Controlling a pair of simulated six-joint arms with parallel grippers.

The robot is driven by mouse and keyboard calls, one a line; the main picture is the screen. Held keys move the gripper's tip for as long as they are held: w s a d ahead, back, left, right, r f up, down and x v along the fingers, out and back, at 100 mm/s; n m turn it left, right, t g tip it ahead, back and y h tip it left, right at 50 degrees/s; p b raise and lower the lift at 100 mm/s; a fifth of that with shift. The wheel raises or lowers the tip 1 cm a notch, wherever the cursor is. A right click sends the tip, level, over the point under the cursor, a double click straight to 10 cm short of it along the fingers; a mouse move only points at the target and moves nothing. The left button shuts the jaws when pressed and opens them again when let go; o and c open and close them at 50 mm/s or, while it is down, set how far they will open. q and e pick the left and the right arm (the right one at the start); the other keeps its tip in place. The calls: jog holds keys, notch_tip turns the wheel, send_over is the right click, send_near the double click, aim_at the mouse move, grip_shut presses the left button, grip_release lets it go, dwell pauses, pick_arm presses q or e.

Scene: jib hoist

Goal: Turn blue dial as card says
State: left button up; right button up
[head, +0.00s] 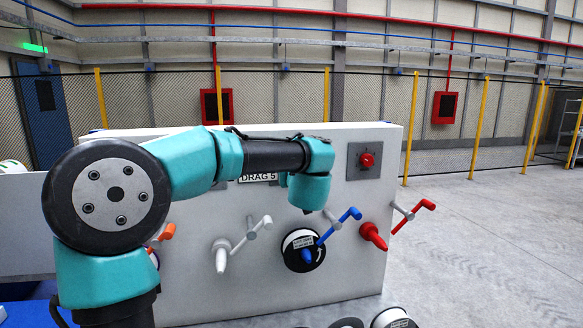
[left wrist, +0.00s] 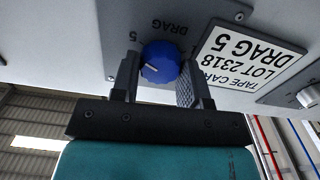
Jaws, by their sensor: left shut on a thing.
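The blue dial (left wrist: 160,62) sits on a grey plate (left wrist: 195,18) marked DRAG, with a 5 beside the dial; the left wrist view is upside down. A white line shows on the dial's face. My left gripper (left wrist: 157,75) has its two fingers on either side of the dial and is shut on it. The white card (left wrist: 250,55) beside it reads "TAPE CAR… LOT 2318 DRAG 5". In the head view the card (head: 258,177) is partly covered by my left arm, which also hides the dial and gripper. My right gripper is in neither view.
The grey-white cabinet (head: 190,285) carries a red knob (head: 367,160) and several cranks, including a blue crank (head: 335,232) and a red crank (head: 412,217). Open floor (head: 490,230) lies to the right.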

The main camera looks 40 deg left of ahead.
pick_arm(q)
jog(key=shift+m, duration=0.4)
jog(key=o, duration=0.9)
jog(key=shift+o, duration=0.2)
jog(key=v, duration=1.7)
jog(key=shift+s+d, duration=0.15)
jog(key=shift+d, duration=0.05)
